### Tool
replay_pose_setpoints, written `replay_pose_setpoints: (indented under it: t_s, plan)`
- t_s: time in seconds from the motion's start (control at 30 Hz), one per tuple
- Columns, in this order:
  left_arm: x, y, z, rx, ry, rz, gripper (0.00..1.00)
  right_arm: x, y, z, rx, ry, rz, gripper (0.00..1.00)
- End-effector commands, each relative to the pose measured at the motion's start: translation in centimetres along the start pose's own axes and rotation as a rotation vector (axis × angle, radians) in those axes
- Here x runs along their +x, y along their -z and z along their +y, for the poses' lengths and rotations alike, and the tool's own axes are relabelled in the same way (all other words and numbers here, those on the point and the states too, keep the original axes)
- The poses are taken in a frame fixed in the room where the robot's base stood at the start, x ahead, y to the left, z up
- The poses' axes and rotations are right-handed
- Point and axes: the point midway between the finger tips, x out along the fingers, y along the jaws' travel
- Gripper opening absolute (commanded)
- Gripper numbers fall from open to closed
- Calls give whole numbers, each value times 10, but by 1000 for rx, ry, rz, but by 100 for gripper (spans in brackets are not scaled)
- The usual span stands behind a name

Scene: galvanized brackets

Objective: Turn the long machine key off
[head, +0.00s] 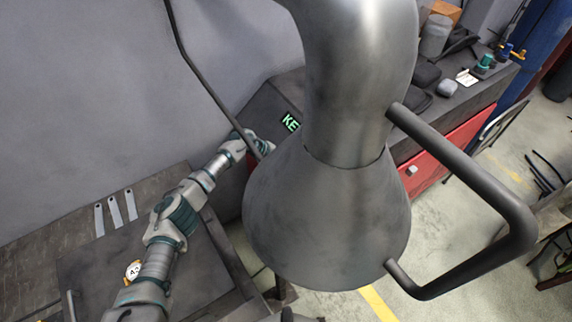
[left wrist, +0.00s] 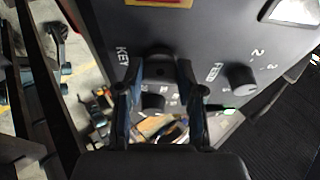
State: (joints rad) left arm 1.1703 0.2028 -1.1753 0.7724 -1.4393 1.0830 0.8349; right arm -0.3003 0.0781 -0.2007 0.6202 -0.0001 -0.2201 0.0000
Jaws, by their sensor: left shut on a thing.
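The machine's dark control panel (left wrist: 215,35) fills the upper part of the left wrist view, with a white KEY label at its left. My left gripper (left wrist: 161,74) has its two fingers on either side of a dark key head (left wrist: 160,56) beside that label and is shut on it. The key's exact angle is hard to read because it is dark. In the head view my left arm reaches in from the left to the machine, and the grey hood (head: 325,215) partly hides the hand there. My right gripper is not in view.
A FEED knob (left wrist: 240,76) sits right of the key and another black knob (left wrist: 153,102) shows between my fingers. The big hood and its bent handle (head: 480,180) block the middle of the head view. A bench (head: 35,262) with metal strips is at left.

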Motion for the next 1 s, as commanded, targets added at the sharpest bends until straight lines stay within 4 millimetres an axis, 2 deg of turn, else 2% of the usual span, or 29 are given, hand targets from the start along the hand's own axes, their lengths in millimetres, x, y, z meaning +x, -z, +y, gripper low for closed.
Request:
replay_pose_setpoints:
  t_s: [0.13,0.17,0.2,0.27,0.57,0.67,0.77,1.0]
  plan:
    - [1,0,2,-2,-4,3,2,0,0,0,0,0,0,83]
    - [1,0,2,-2,-4,3,40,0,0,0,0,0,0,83]
    - [1,0,2,-2,-4,3,50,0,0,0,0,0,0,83]
    - [1,0,2,-2,-3,2,62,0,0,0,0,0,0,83]
    - [-1,0,0,0,-1,0,62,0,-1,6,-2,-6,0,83]
    - [-8,-1,0,1,0,-1,62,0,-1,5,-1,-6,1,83]
    - [-25,-2,1,1,1,-2,62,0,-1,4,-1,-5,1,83]
    - [-79,-2,1,0,-1,-2,62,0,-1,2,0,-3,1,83]
